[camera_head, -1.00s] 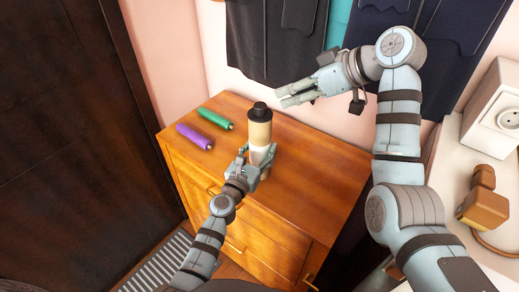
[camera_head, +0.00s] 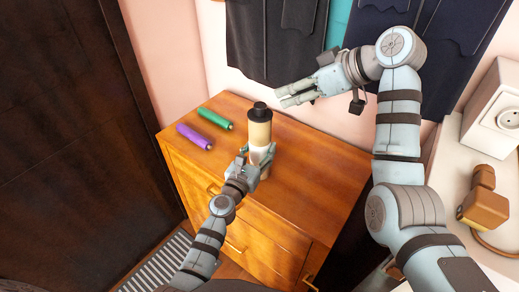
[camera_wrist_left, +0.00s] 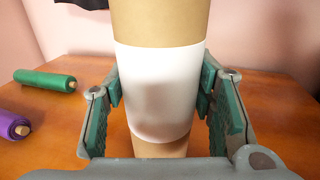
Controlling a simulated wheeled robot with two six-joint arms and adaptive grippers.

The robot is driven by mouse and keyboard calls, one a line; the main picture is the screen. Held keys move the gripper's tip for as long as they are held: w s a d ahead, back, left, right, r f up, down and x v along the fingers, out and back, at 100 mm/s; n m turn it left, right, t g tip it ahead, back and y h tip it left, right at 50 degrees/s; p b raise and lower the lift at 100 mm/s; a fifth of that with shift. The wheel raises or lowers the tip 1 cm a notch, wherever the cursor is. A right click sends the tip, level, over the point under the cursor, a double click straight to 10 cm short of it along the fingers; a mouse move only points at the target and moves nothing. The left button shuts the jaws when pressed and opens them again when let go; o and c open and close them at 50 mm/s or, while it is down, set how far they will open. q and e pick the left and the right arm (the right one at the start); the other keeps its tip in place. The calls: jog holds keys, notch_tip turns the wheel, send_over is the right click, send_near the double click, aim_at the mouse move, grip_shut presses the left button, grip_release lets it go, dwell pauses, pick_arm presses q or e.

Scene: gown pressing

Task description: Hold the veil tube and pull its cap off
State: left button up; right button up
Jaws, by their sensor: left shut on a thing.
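The veil tube (camera_head: 258,133) is a tan cylinder with a white band, standing upright on the wooden dresser. Its black cap (camera_head: 260,112) sits on top. My left gripper (camera_head: 257,163) is shut around the white band low on the tube. In the left wrist view the band (camera_wrist_left: 158,90) lies between its green finger pads, and the cap is out of the picture. My right gripper (camera_head: 284,97) hangs above and to the right of the cap, apart from it, its fingers spread and empty.
A green roll (camera_head: 215,118) and a purple roll (camera_head: 194,136) lie on the dresser (camera_head: 315,165) left of the tube. Dark garments (camera_head: 275,45) hang on the wall behind. A side surface (camera_head: 480,135) at the right holds a brown object (camera_head: 484,205). The dresser top right of the tube is clear.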

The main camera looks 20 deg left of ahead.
pick_arm(q)
jog(key=o, duration=1.4)
jog(key=shift+s, duration=0.1)
